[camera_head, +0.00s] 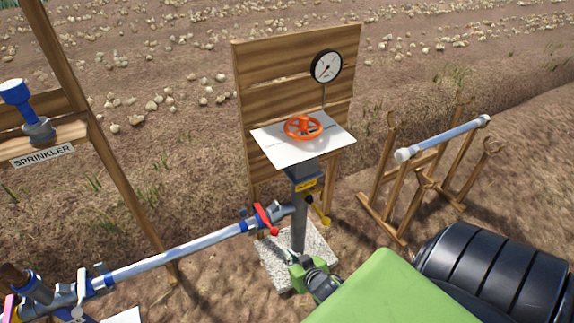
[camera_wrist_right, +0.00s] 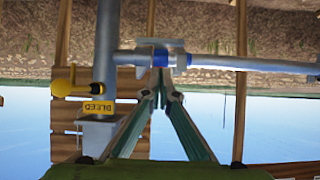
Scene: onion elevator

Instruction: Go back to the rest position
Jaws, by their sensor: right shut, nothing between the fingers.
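My right gripper (camera_head: 277,246) is low in the head view, partly hidden by my green arm, in front of the grey post (camera_head: 299,222). In the right wrist view its two teal fingers meet at the tips (camera_wrist_right: 160,80), shut and empty. The tips point at the pipe joint with a blue fitting (camera_wrist_right: 160,54); I cannot tell whether they touch it. A red lever (camera_head: 264,218) sits on that pipe joint in the head view. My left gripper is not in view.
An orange handwheel (camera_head: 303,127) and a gauge (camera_head: 326,67) stand by a wooden board (camera_head: 262,80). A yellow bleed handle (camera_head: 319,211) is on the post. A pipe (camera_head: 180,250) runs left. A wooden rack (camera_head: 385,195) holds a loose pipe (camera_head: 440,138). A sprinkler frame (camera_head: 105,160) stands left.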

